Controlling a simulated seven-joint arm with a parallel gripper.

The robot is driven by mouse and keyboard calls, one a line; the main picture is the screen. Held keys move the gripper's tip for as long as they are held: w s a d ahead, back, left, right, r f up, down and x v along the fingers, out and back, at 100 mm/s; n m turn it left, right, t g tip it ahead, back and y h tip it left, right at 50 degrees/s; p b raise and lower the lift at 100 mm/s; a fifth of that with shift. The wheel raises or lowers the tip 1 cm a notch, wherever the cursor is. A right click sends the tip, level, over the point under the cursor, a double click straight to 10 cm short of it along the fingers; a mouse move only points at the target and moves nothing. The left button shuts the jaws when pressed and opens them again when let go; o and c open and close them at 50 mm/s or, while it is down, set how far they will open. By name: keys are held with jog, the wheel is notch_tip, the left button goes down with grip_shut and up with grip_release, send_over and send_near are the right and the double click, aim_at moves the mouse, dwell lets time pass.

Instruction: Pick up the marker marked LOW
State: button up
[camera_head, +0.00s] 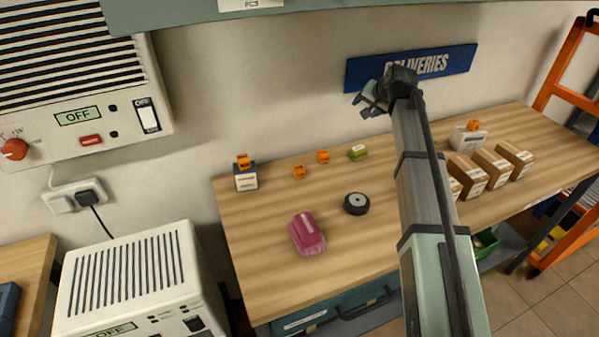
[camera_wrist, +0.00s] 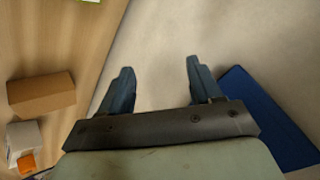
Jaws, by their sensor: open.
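Small orange pieces, which may be the markers, are on the wooden bench: one (camera_head: 299,172) and another (camera_head: 323,156) lie near the wall. A third orange piece (camera_head: 242,160) sits on a dark blue and white box (camera_head: 246,179), and a fourth (camera_head: 473,125) on a pale box (camera_head: 468,138). No LOW lettering is legible, so I cannot tell which piece bears it. My gripper (camera_head: 363,105) is raised above the back of the bench, before the blue DELIVERIES sign (camera_head: 412,66). In the wrist view its fingers (camera_wrist: 158,68) are apart, with nothing between them.
A green labelled block (camera_head: 358,153), a black round object (camera_head: 356,203) and a pink block (camera_head: 307,235) sit on the bench (camera_head: 270,275). Several brown boxes (camera_head: 492,168) stand at right. A wall panel (camera_head: 75,85) reads OFF. The bench's front left is clear.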

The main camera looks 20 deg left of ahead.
jog(key=s+a+n+g+h, duration=0.1)
jog(key=s+a+n+g, duration=0.3)
jog(key=s+a, duration=0.55)
jog(key=n+g+h, duration=0.1)
jog(key=n+h, duration=0.2)
jog(key=n, duration=0.2)
send_near(299, 167)
notch_tip(299, 167, down, 3)
jog(key=shift+w+f, duration=0.1)
jog(key=shift+f, duration=0.1)
jog(key=shift+w+a+f, duration=0.1)
jog(key=shift+a+f, duration=0.05)
jog(key=shift+f, duration=0.75)
jog(key=shift+w+a+f, duration=0.15)
jog(key=shift+a+f, duration=0.05)
jog(key=shift+f, duration=0.7)
jog(key=shift+w+a+f, duration=0.1)
jog(key=shift+a+f, duration=0.05)
jog(key=shift+f, duration=0.75)
jog(key=c, duration=1.1)
